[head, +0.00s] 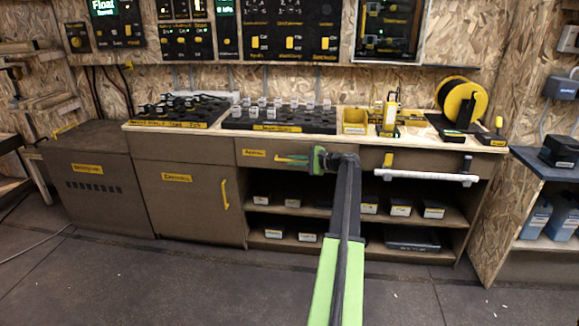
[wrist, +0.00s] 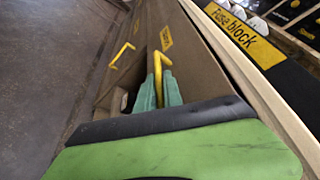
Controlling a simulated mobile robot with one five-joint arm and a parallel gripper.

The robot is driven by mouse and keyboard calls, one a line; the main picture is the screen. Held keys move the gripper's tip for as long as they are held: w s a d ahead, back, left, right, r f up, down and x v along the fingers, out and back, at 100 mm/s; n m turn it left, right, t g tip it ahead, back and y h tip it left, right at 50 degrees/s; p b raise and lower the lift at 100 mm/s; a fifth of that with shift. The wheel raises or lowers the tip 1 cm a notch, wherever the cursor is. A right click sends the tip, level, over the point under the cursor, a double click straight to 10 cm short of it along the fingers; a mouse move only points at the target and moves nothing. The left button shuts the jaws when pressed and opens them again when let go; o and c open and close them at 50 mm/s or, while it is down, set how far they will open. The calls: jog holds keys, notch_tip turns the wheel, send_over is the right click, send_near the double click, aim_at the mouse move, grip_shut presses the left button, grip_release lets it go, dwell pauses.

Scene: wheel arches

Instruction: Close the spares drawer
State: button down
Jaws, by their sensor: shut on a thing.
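The drawer (head: 262,163) sits under the worktop near the middle of the bench in the head view. Its brown front has a small yellow label, too small to read for certain. My gripper (head: 300,160) is at the drawer front, reaching in from the right. In the wrist view my green fingers (wrist: 160,90) are shut on the yellow drawer handle (wrist: 158,66), just below a yellow label (wrist: 166,38). My arm hides the right part of the drawer front. I cannot tell how far the drawer stands out from the bench.
A brown cabinet door with a yellow handle (head: 225,195) is left of the drawer. Open shelves (head: 285,211) with small labelled boxes lie below it. A white rail (head: 425,176) runs along the front at right. Black trays (head: 280,120) stand on the worktop. The floor (head: 150,285) in front is mostly clear.

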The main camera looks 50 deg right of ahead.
jog(key=shift+w+d, duration=0.2)
jog(key=shift+d, duration=0.45)
jog(key=c, duration=1.8)
grip_release()
jog(key=shift+o, duration=0.2)
jog(key=p+v, duration=0.3)
jog(key=v, duration=1.4)
jog(key=shift+s+p, duration=0.15)
jog(key=shift+p, duration=0.2)
jog(key=shift+r, duration=0.1)
